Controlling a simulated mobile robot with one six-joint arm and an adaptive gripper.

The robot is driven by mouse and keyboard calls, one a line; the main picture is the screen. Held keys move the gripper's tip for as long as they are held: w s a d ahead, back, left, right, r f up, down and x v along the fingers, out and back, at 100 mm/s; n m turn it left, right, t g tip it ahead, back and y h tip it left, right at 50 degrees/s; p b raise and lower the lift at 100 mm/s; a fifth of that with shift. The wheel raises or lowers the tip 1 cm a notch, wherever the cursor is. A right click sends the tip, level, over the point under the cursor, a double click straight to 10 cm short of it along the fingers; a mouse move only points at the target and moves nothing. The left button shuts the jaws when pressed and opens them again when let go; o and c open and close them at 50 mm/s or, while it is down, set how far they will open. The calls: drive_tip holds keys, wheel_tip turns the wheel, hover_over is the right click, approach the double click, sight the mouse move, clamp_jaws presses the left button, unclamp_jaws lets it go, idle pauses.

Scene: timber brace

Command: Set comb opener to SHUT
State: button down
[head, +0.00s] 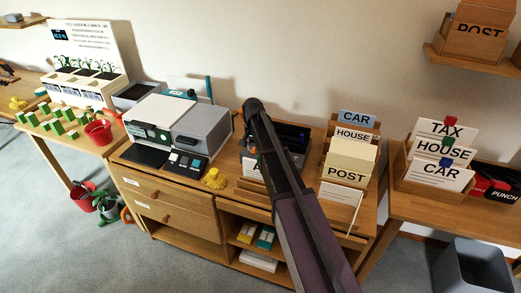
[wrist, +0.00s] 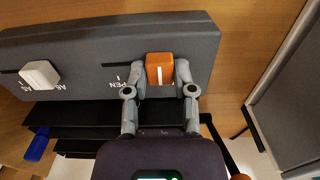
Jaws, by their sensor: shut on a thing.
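The comb opener shows in the wrist view as a dark grey panel (wrist: 95,50). An orange slider knob (wrist: 160,66) with a white line stands near the panel's right part. Lettering reading "PEN" shows just left of the knob, with its start hidden or cut off. My gripper (wrist: 160,74) has one finger on each side of the orange knob and is shut on it. A white knob (wrist: 40,74) sits farther left on the same panel, near small size marks. In the head view my arm covers much of the dark machine (head: 291,136) and my gripper's fingertips cannot be made out.
A grey-and-white machine (head: 203,130) and a yellow duck (head: 214,179) stand left of my arm on the wooden cabinet. Card holders with a POST box (head: 347,166) stand close on the right. In the wrist view a grey edge (wrist: 285,100) is at right and a blue piece (wrist: 38,145) at lower left.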

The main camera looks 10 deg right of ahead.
drive_tip(key=shift+w+a, duration=0.5)
drive_tip(key=shift+a, duration=0.35)
drive_tip(key=shift+c, duration=2.2)
unclamp_jaws()
drive_tip(key=shift+w+a, duration=0.1)
drive_tip(key=shift+d, duration=0.2)
